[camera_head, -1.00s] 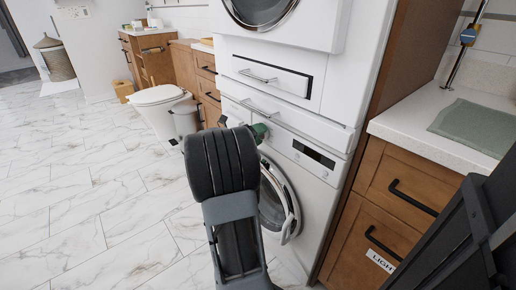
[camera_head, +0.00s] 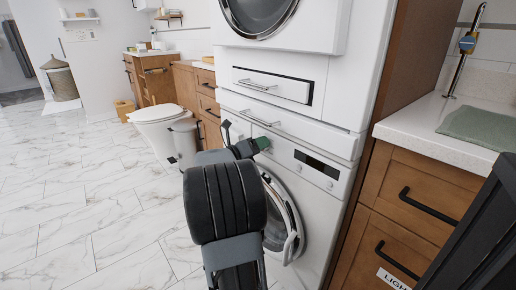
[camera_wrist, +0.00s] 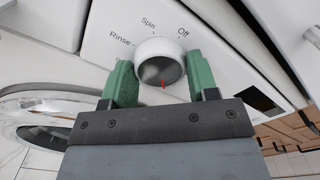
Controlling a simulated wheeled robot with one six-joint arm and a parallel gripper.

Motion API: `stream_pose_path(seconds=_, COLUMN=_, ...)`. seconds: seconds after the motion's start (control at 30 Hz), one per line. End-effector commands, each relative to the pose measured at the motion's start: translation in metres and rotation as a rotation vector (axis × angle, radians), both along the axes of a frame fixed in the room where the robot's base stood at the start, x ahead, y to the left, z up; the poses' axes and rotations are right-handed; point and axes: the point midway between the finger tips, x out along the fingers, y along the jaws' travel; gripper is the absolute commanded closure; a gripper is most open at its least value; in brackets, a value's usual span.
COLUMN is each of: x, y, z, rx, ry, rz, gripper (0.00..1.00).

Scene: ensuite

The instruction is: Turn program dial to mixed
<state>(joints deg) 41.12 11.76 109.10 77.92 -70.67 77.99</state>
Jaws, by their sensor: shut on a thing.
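The round white program dial (camera_wrist: 160,60) sits on the washing machine's white panel in the wrist view. The labels Rinse, Spin and Off show around its far side, and a red mark shows at its near edge, toward my gripper. No "mixed" label can be read. My gripper (camera_wrist: 162,78) has its green fingers closed on both sides of the dial. In the head view my gripper (camera_head: 261,144) is at the left part of the washer's panel, and the dial is hidden there. The washing machine (camera_head: 320,172) stands below a drawer unit.
The washer's round door (camera_head: 283,215) is below my gripper. A pull handle (camera_head: 258,118) runs just above the panel. Wooden drawers (camera_head: 412,205) with a counter stand on the right. A toilet (camera_head: 160,115) and bin are behind left. The marble floor (camera_head: 90,220) on the left is clear.

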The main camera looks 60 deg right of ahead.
Motion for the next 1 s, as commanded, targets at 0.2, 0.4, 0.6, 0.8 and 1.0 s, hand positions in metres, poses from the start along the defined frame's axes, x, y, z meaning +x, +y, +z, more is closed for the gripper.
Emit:
stream_pose_path(seconds=0.2, x=0.0, y=0.0, z=0.0, rx=0.0, ry=0.0, rz=0.0, gripper=0.7)
stream_pose_path(seconds=0.4, x=0.0, y=0.0, z=0.0, rx=0.0, ry=0.0, rz=0.0, gripper=0.34)
stream_pose_path(seconds=0.6, x=0.0, y=0.0, z=0.0, rx=0.0, ry=0.001, rz=0.001, gripper=0.2)
stream_pose_path(seconds=0.8, x=0.001, y=0.001, z=0.0, rx=0.0, ry=0.001, rz=0.001, gripper=0.2)
stream_pose_path(seconds=1.0, x=0.009, y=0.022, z=0.002, rx=0.001, ry=0.003, rz=0.006, gripper=0.2)
